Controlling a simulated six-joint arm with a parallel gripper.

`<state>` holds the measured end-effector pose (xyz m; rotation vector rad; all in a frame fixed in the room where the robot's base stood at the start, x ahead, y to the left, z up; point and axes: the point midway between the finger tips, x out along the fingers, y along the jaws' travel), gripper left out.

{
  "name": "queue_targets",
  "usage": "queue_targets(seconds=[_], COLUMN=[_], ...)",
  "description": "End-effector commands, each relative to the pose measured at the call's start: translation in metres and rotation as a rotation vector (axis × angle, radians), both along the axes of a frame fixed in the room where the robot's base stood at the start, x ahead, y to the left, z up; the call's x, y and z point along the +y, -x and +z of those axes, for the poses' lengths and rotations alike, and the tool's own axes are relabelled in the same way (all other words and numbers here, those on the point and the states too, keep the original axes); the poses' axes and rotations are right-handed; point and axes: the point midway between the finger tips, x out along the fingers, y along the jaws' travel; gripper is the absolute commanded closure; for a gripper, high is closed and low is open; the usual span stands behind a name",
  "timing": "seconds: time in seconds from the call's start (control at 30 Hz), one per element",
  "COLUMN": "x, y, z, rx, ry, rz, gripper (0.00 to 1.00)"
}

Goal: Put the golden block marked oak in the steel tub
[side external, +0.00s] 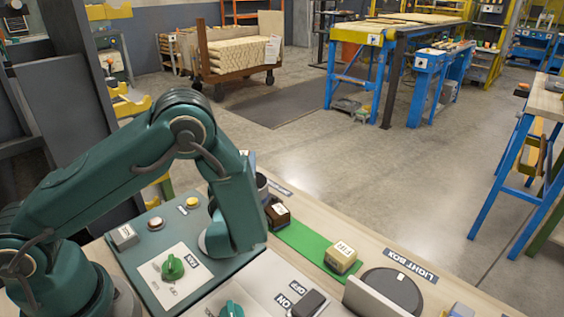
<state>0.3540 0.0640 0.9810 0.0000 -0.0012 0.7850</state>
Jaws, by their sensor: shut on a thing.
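A pale golden block (341,257) with a white label on top sits on the green strip (305,244); I cannot read its lettering for sure. A dark brown block (277,215) with a small label is at the strip's far left end, close beside my wrist. My green arm bends down over the bench, and its wrist hides my gripper's jaws and anything they hold.
A dark round disc (392,290) lies by the light box label, with an upright pale plate (372,299) in front. Green knobs (172,266) and a dark switch (308,302) stand on panels nearer me. The bench edge runs along the right, with open floor beyond.

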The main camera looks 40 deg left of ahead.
Motion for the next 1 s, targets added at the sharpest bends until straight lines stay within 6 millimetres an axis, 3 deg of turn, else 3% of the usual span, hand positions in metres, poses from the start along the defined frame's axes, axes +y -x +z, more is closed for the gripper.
queue_targets(seconds=[0.27,0.6,1.0], x=[-0.012,-0.012,-0.012], y=[-0.01,-0.01,-0.01], z=[-0.012,-0.047,-0.051], rx=[0.002,0.002,0.001], ry=[0.001,-0.001,0.001], rz=[0.0,0.0,0.0], gripper=[1.0,1.0,1.0])
